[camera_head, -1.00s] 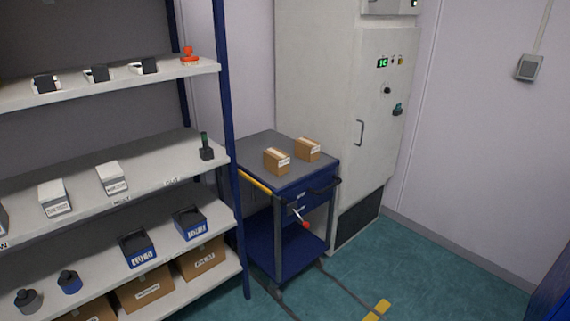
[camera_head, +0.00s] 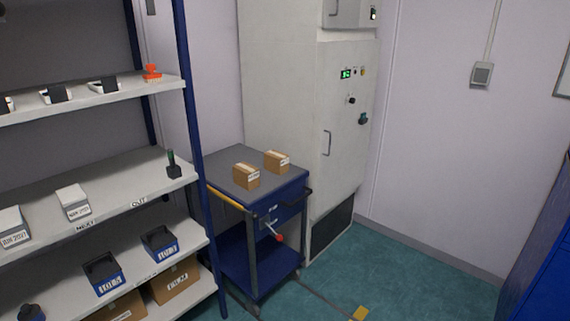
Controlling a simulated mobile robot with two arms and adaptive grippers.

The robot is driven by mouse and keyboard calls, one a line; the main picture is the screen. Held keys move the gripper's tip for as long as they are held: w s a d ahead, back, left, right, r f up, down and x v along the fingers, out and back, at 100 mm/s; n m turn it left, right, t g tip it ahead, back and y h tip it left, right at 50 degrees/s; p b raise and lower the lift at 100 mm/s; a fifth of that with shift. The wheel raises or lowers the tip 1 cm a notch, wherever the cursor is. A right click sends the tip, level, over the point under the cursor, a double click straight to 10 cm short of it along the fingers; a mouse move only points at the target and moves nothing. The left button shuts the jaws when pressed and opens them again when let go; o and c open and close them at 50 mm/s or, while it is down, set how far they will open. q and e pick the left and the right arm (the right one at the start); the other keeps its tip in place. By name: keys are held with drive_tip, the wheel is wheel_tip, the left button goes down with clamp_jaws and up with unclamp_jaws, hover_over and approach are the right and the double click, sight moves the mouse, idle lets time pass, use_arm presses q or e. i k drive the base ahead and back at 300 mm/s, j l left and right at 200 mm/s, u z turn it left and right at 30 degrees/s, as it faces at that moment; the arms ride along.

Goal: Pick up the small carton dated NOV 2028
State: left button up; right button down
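Two small brown cartons stand on the grey top of a blue trolley (camera_head: 226,164). The nearer carton (camera_head: 246,176) is left of the farther carton (camera_head: 277,162). Each has a white label, too small to read, so I cannot tell which is dated NOV 2028. On the shelf at left are small white-topped boxes: one (camera_head: 73,202) above a "NEXT" tag, and another (camera_head: 13,228) farther left whose front print is hard to read. Neither of my grippers is in view.
The shelving rack (camera_head: 188,110) stands close left of the trolley. A tall light grey cabinet (camera_head: 290,110) stands behind it. Larger brown boxes (camera_head: 175,282) sit on the lowest shelf. A blue unit (camera_head: 545,260) is at the right edge. Green floor (camera_head: 400,275) is open at lower right.

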sight(276, 162)
drive_tip(key=i+l+u, duration=0.4)
drive_tip(key=i+l, duration=0.75)
drive_tip(key=l, duration=0.1)
